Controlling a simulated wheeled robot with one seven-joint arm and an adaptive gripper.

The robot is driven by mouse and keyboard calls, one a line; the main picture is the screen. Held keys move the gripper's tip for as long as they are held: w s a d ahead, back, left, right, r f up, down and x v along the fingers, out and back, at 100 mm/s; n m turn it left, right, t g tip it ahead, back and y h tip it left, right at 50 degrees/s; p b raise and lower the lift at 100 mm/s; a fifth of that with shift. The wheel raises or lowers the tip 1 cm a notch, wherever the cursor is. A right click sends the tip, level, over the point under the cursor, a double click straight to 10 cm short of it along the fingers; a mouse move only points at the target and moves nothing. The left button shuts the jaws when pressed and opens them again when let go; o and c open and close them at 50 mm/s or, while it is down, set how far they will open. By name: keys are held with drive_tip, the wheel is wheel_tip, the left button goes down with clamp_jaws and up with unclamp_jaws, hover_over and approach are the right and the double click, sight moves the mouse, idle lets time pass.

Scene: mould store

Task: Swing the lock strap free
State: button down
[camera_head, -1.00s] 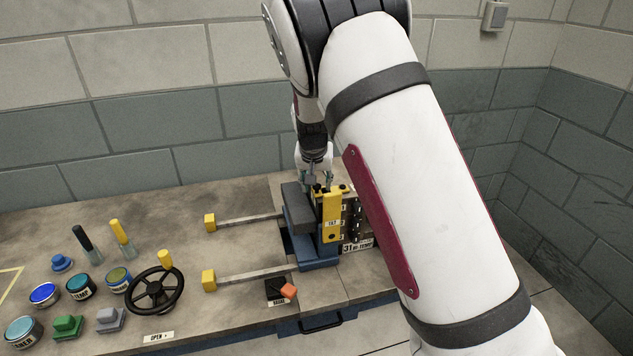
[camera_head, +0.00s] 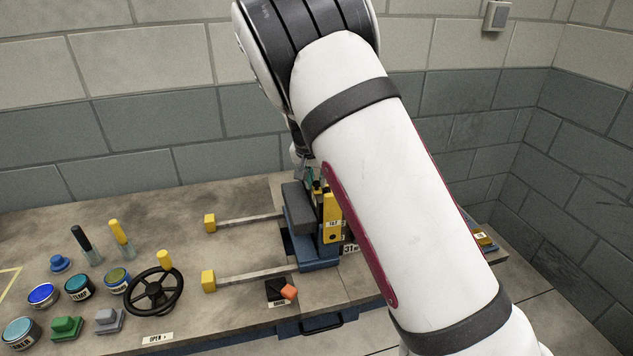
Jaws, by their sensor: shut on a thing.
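The mould (camera_head: 298,210), a dark grey and blue block, stands on the bench. An upright yellow plate (camera_head: 332,222) with a small label is on its right side; I take it to be part of the lock strap, but cannot make out the strap's whole shape. My gripper (camera_head: 314,180) is at the top of the mould, by the yellow parts, pointing down. It looks shut on the strap's upper end, though the contact is small and partly hidden. My forearm covers the mould's right side and most of the number plate.
Two rails with yellow end blocks (camera_head: 208,281) run left from the mould. A black handwheel (camera_head: 154,291), several tins (camera_head: 79,287) and coloured knobs stand on the left bench. A yellow-topped item (camera_head: 485,240) sits at the right edge.

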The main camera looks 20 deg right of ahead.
drive_tip(key=w+m+b, duration=0.1)
drive_tip(key=w+m+h, duration=0.1)
drive_tip(key=shift+w+d+f+m+b, duration=0.15)
drive_tip(key=shift+d+m+b, duration=0.05)
drive_tip(key=shift+m+b, duration=0.2)
drive_tip(key=w+m+b, duration=0.1)
drive_tip(key=d+m+g+b, duration=0.1)
drive_tip(key=m, duration=0.1)
drive_tip(key=w+m+g+b, duration=0.1)
drive_tip(key=b, duration=0.1)
drive_tip(key=shift+w+d+m+h, duration=0.3)
drive_tip(key=shift+w+h, duration=0.05)
drive_tip(key=shift+h, duration=0.05)
drive_tip(key=w+d+m+g+b, duration=0.1)
drive_tip(key=m+b, duration=0.1)
drive_tip(key=d+m+b, duration=0.1)
drive_tip(key=m+b, duration=0.1)
drive_tip(key=shift+w+d+g+b, duration=0.25)
drive_tip(key=shift+w+g+b, duration=0.1)
drive_tip(key=shift+w+g, duration=0.05)
drive_tip(key=d+m+b, duration=0.1)
drive_tip(key=m+g+b, duration=0.1)
drive_tip(key=m, duration=0.1)
drive_tip(key=shift+w+d, duration=0.2)
drive_tip(key=shift+d, duration=0.2)
drive_tip(key=shift+d+m+g+b, duration=0.3)
drive_tip(key=shift+d+m+b, duration=0.1)
drive_tip(key=shift+m, duration=0.4)
drive_tip(key=shift+d, duration=0.1)
